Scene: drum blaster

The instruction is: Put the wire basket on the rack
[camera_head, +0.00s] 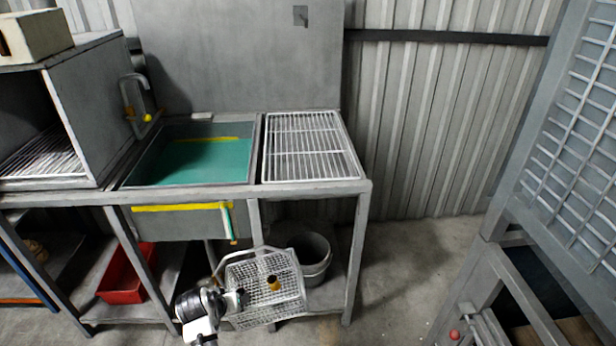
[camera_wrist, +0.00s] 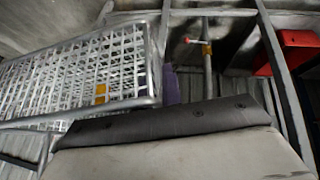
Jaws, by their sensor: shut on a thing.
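The wire basket (camera_head: 290,298) is a pale metal mesh box with a bent wire handle. It hangs low in front of the bench, tilted. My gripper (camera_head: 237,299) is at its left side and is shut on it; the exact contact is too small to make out. A small orange-brown piece (camera_head: 274,284) shows at the basket. In the wrist view, the mesh of the wire basket (camera_wrist: 75,70) fills the left side, and the fingertips are hidden. The white wire rack (camera_head: 312,148) lies on the bench top right of the sink, empty, higher than and behind the basket.
A sink (camera_head: 195,162) with green inside is left of the rack. The bench's front edge (camera_head: 310,188) and right leg (camera_head: 356,255) stand near the basket. A grey bucket (camera_head: 318,262) and a red bin (camera_head: 125,275) are underneath. Floor right of the bench is clear.

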